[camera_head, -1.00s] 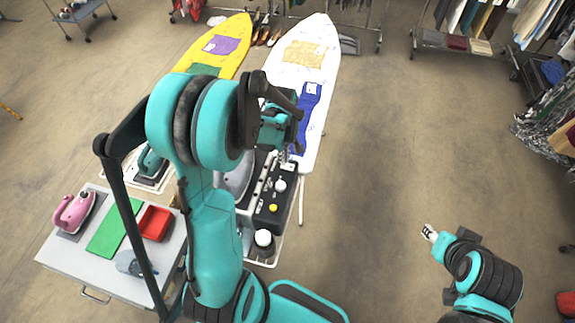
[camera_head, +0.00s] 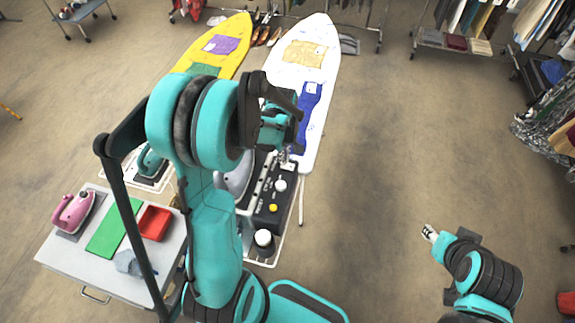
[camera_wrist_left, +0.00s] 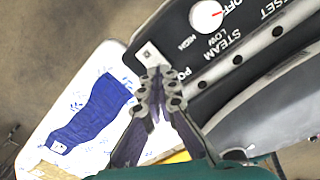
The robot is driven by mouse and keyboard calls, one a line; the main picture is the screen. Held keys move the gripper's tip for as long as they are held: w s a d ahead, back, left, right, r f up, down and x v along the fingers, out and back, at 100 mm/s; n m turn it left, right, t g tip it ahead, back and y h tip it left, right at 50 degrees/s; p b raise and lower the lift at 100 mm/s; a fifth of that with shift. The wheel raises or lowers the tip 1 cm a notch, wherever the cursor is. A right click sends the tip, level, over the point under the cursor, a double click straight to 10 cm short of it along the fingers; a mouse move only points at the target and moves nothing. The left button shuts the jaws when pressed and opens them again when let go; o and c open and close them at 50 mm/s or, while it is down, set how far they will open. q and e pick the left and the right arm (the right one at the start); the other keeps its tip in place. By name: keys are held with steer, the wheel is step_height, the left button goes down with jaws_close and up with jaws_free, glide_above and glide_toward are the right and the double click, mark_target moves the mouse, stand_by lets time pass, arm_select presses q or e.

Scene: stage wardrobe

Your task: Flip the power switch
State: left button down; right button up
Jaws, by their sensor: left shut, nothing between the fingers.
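The black control panel (camera_head: 268,205) of the steam iron station carries a white knob (camera_head: 280,186) and a yellow button. The power switch (camera_wrist_left: 149,54) is a small pale plate with a dark mark near the panel's corner, beside partly hidden "PO" lettering. My left gripper (camera_wrist_left: 158,74) is shut and empty, its tips at the plate's lower edge; contact is unclear. My left gripper (camera_head: 287,160) also shows at the panel's far end. My right gripper (camera_head: 430,232) is far right, away from the panel.
A white ironing board (camera_head: 312,45) with blue and tan cloths extends beyond the panel. A yellow board (camera_head: 233,40) stands to its left. A side table (camera_head: 62,246) holds a pink iron (camera_head: 73,211), green mat and red tray (camera_head: 155,223). Open floor lies right.

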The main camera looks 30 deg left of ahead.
arm_select(q)
steer(key=shift+f+b, duration=0.8)
steer(key=shift+f, duration=0.1)
steer(key=shift+r, duration=0.1)
steer(key=shift+r+p, duration=2.45)
steer(key=shift+r, duration=1.05)
steer(key=shift+f, duration=0.1)
steer(key=s+d+m+t+b, duration=0.1)
steer(key=m+b, duration=0.1)
steer(key=b, duration=0.1)
steer(key=s+d+f+m+t+b, duration=0.1)
steer(key=s+d+m+b, duration=0.1)
steer(key=b, duration=0.2)
steer(key=s+d+m+t+b, duration=0.1)
steer(key=d+m+b, duration=0.1)
steer(key=b, duration=0.1)
steer(key=shift+s+d+f, duration=0.2)
steer(key=shift+d+f, duration=0.05)
steer(key=shift+f, duration=0.05)
steer(key=s+d+f+m+t+b, duration=0.4)
steer(key=m+b, duration=0.4)
steer(key=b, duration=0.2)
steer(key=shift+s+d+f+m+b, duration=0.3)
steer(key=shift+s+d+f, duration=0.25)
steer(key=shift+s+f, duration=0.65)
